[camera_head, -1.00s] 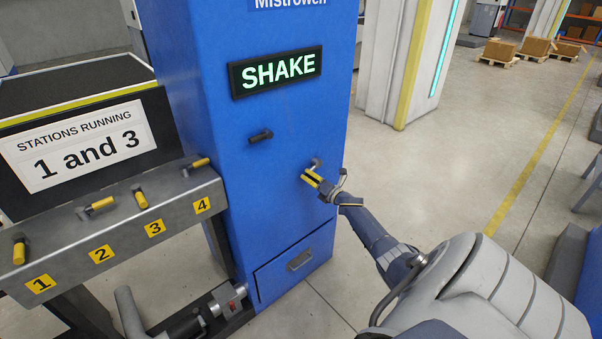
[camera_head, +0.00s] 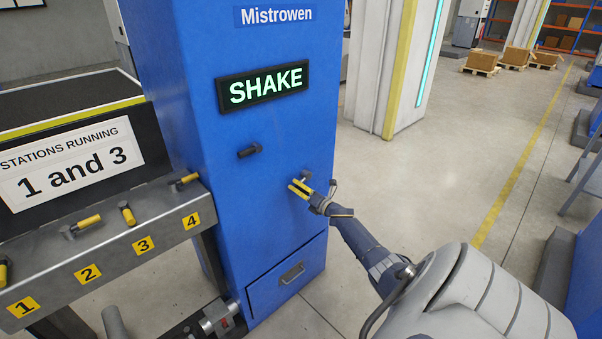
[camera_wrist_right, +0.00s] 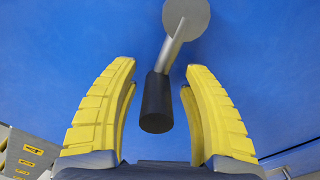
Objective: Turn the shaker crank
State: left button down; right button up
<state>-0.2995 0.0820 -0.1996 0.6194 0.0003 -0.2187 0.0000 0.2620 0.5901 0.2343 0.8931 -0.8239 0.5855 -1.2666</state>
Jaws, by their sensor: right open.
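The shaker crank (camera_head: 306,176) is on the front of the blue cabinet, partly hidden by my right gripper (camera_head: 300,189) in the head view. In the right wrist view the crank has a round grey hub, a grey arm and a black handle (camera_wrist_right: 157,103) hanging down from it. My right gripper (camera_wrist_right: 160,72) has its yellow fingers spread on either side of the handle, with a visible gap on both sides. My left gripper is not in view.
The blue cabinet (camera_head: 225,205) bears a lit SHAKE sign (camera_head: 262,88), a black knob (camera_head: 249,152) and a lower drawer (camera_head: 291,272). At left, a grey rail (camera_head: 100,247) has yellow-handled levers numbered 1 to 4 below a "1 and 3" sign (camera_head: 72,171). Floor right of the cabinet is open.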

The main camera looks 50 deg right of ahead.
jog(key=s, duration=1.2)
jog(key=shift+a, duration=0.45)
jog(key=shift+o, duration=0.2)
